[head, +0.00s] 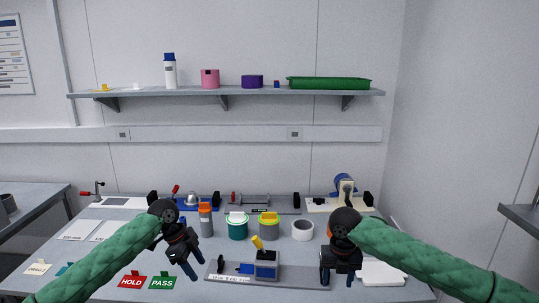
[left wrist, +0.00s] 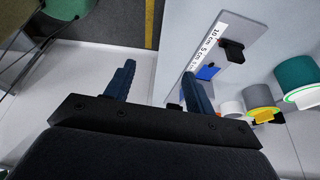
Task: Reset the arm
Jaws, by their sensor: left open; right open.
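My left gripper (head: 191,268) hangs above the front left part of the table (head: 212,247), beside the PASS card. In the left wrist view its two dark blue fingers (left wrist: 157,84) stand apart with nothing between them. My right gripper (head: 340,277) is above the front right part of the table, next to a white pad. Its jaws are apart and I see nothing held in them. Both arms reach in from the lower corners in green sleeves.
Near the grippers are a grey fixture (head: 267,266) with a yellow lever, red HOLD (head: 131,281) and green PASS (head: 162,282) cards, and a white pad (head: 383,273). Teal (head: 237,229) and yellow-lidded (head: 269,229) containers, an orange-topped bottle (head: 205,220) and a white cup (head: 302,231) stand mid-table.

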